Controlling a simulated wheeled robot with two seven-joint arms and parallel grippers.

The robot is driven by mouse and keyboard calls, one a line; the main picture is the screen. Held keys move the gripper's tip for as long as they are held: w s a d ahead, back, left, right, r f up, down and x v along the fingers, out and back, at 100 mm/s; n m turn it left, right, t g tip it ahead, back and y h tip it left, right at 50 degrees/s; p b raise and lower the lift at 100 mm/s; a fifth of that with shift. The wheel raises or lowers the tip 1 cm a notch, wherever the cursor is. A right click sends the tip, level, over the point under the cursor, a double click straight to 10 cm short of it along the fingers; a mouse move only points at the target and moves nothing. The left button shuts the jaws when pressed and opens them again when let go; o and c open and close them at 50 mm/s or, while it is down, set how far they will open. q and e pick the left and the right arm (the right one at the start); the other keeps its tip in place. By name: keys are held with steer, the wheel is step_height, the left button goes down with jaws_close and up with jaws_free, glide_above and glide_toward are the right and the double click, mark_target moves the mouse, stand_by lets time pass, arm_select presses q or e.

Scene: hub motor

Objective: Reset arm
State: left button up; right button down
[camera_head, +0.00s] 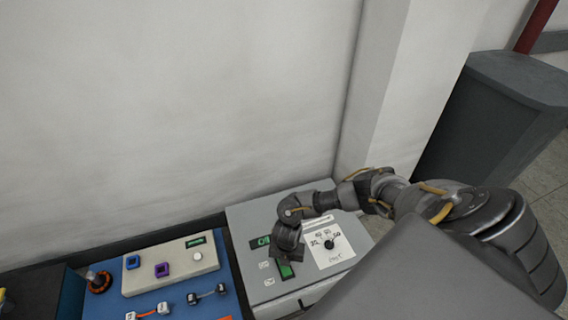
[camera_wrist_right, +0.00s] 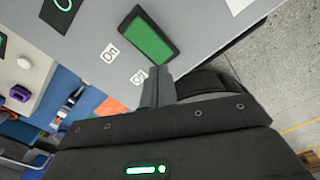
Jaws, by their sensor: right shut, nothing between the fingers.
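My right arm comes in from the right in the head view, and its gripper (camera_head: 288,254) hangs over the grey control box (camera_head: 245,218). In the wrist view the right gripper's fingers (camera_wrist_right: 158,82) are together with nothing between them. Their tips are close to a lit green switch (camera_wrist_right: 147,37) with small On and Off labels beside it; I cannot tell whether they touch the box. The green switch also shows just below the gripper in the head view (camera_head: 286,271). A dial with a black knob (camera_head: 329,244) sits right of the gripper. My left gripper is out of view.
A blue mat (camera_head: 180,296) left of the box holds a beige block (camera_head: 165,268) with coloured sockets, plus several small connectors. A white wall (camera_head: 170,110) stands behind. A dark grey bin (camera_head: 500,110) stands at the right.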

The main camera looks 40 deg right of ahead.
steer(key=shift+r+p, duration=0.45)
steer(key=shift+r, duration=0.35)
